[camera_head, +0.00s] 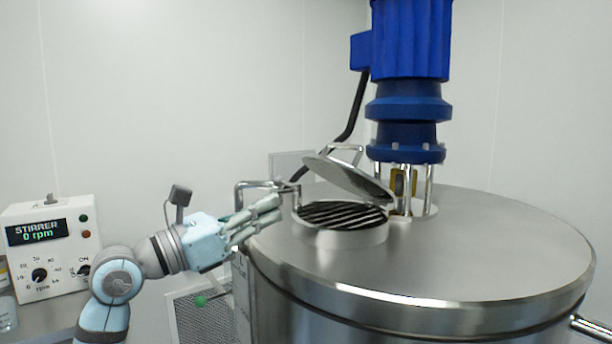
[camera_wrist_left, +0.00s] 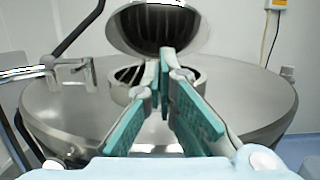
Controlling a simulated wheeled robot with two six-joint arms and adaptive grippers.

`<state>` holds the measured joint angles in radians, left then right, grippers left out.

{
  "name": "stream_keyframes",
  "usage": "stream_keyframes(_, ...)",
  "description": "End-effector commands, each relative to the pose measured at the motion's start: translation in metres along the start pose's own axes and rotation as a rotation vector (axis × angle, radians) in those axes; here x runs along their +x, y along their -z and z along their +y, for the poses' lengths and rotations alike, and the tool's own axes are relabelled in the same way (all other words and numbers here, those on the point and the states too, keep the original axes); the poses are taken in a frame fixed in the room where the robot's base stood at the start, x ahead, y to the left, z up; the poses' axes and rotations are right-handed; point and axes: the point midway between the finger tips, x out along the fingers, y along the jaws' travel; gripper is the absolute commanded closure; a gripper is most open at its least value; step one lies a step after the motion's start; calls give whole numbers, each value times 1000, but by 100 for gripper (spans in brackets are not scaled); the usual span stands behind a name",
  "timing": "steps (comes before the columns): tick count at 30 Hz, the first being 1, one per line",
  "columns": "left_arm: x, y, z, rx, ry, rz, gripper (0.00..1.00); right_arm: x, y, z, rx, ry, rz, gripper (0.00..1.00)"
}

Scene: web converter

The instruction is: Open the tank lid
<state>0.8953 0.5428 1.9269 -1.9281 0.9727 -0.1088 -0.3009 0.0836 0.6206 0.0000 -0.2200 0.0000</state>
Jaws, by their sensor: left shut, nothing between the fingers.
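The steel tank (camera_head: 490,235) fills the right half of the head view. Its round lid (camera_head: 350,178) stands tilted up on the far side of the round opening (camera_head: 345,232), with a bar handle (camera_head: 345,150) on top. Dark grating shows inside the opening. In the left wrist view the raised lid (camera_wrist_left: 158,25) shows its shiny underside behind the fingers. My left gripper (camera_head: 272,208) is just left of the opening, near its rim. Its fingertips (camera_wrist_left: 164,60) are together and empty, and they hide part of the opening. My right gripper is not in view.
A blue stirrer motor (camera_head: 408,60) stands on the tank behind the lid. A bent metal pipe (camera_head: 262,185) rises beside my left gripper. A stirrer control box (camera_head: 50,248) reading 0 rpm stands at the left. The tank top at the front right is clear.

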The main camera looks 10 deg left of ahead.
Motion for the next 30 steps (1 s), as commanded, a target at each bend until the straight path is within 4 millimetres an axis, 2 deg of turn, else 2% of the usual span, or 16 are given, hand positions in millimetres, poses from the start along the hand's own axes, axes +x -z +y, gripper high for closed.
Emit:
stream_keyframes(1,12,-4,-2,-7,5,-2,100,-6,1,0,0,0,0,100)
stream_keyframes(8,62,-3,-2,-8,4,-1,100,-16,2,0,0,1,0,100)
stream_keyframes(12,79,-19,-1,-4,2,0,100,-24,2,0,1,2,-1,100)
stream_keyframes(18,89,-28,-1,-4,2,1,100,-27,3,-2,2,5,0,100)
stream_keyframes(30,89,-30,0,-4,-1,4,100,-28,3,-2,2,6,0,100)
